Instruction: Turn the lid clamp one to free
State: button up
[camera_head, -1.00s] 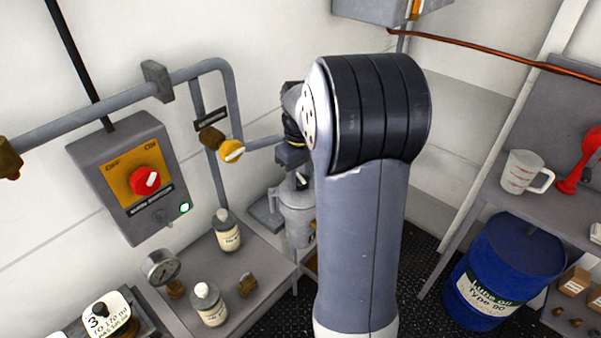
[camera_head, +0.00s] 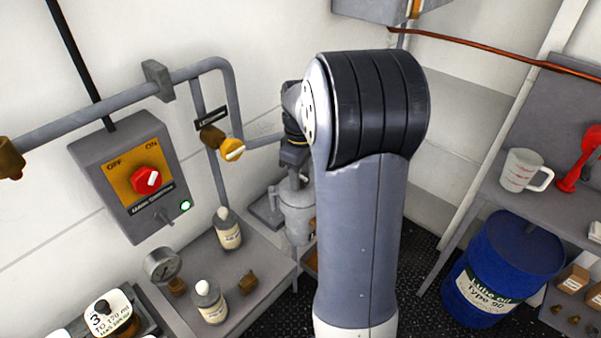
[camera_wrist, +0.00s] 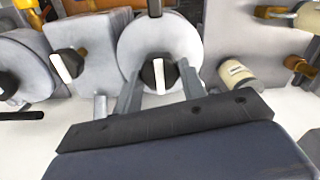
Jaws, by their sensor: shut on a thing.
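The grey pot (camera_head: 297,222) with a round lid stands in the corner behind my arm. In the wrist view its lid (camera_wrist: 183,38) is a pale grey disc with a black clamp knob (camera_wrist: 158,76) bearing a white bar. The bar stands close to upright in that view. My gripper (camera_wrist: 160,90) is shut on this knob, one finger on each side. In the head view my gripper (camera_head: 294,173) points down onto the pot's top and hides the knob. I cannot read a number on this clamp.
Another black knob with a white bar (camera_wrist: 68,65) sits left of the lid. A cream bottle (camera_wrist: 238,73) lies to its right in the wrist view. A switch box (camera_head: 130,180), pipe (camera_head: 105,108) and yellow valve knob (camera_head: 231,149) are left of my arm.

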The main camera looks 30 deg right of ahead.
jog(key=o, duration=1)
notch_tip(320, 180, up, 11)
jog(key=shift+f+b, duration=0.1)
jog(key=shift+b, duration=0.3)
notch_tip(320, 180, down, 11)
jog(key=shift+r+p, duration=0.1)
jog(key=shift+p, duration=0.35)
dwell(0.3)
